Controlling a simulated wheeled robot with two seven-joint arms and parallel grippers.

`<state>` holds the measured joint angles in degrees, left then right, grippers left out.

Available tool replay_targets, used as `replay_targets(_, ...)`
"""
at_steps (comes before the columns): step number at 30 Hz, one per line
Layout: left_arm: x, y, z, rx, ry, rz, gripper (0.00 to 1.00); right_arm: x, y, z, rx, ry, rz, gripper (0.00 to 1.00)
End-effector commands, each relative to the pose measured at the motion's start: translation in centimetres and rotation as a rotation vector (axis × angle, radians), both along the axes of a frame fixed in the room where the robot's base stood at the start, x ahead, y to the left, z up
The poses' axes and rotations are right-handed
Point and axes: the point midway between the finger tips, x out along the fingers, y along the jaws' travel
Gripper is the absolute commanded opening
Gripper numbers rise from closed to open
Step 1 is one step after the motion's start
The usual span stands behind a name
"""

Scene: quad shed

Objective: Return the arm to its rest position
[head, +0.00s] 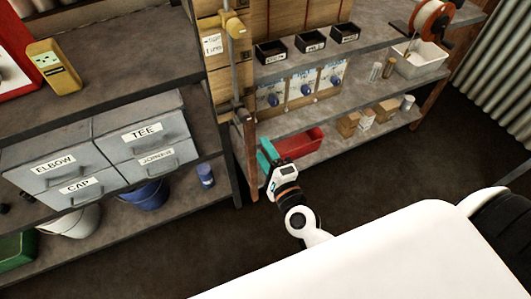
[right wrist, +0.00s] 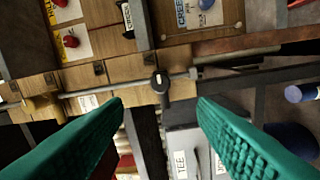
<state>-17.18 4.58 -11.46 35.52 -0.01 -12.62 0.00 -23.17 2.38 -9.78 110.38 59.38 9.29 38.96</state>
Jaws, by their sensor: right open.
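My left gripper does not show in either view.
A shelf unit on the left holds grey labelled drawers (head: 142,135), a blue bucket (head: 146,195) and a green crate (head: 17,250). The dark floor (head: 400,160) beyond my base is clear.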

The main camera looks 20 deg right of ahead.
Motion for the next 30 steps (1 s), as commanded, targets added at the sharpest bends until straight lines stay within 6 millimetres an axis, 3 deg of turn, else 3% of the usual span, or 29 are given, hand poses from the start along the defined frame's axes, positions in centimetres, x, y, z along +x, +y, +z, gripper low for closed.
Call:
replay_targets(10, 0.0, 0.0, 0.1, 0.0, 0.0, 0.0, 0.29, 0.0, 0.0, -0.3, -0.008, 0.006, 0.002, 0.52)
replay_targets(14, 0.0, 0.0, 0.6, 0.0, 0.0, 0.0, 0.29, -0.2, 0.6, -3.5, -0.118, 0.077, 0.031, 0.52)
replay_targets(17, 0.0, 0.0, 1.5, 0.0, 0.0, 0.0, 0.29, -1.3, 1.2, -9.0, -0.309, 0.196, 0.096, 0.52)
replay_targets(19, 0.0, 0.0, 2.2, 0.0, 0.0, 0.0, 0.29, -2.9, 1.6, -13.9, -0.476, 0.299, 0.171, 0.52)
replay_targets(23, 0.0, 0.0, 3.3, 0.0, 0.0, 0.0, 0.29, -7.6, 1.5, -22.7, -0.783, 0.484, 0.35, 0.52)
replay_targets(27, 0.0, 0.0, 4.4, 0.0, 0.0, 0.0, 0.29, -14.9, 0.3, -30.6, -1.074, 0.659, 0.596, 0.52)
replay_targets(30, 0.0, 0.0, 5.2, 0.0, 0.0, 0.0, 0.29, -21.0, -1.1, -34.9, -1.253, 0.765, 0.8, 0.52)
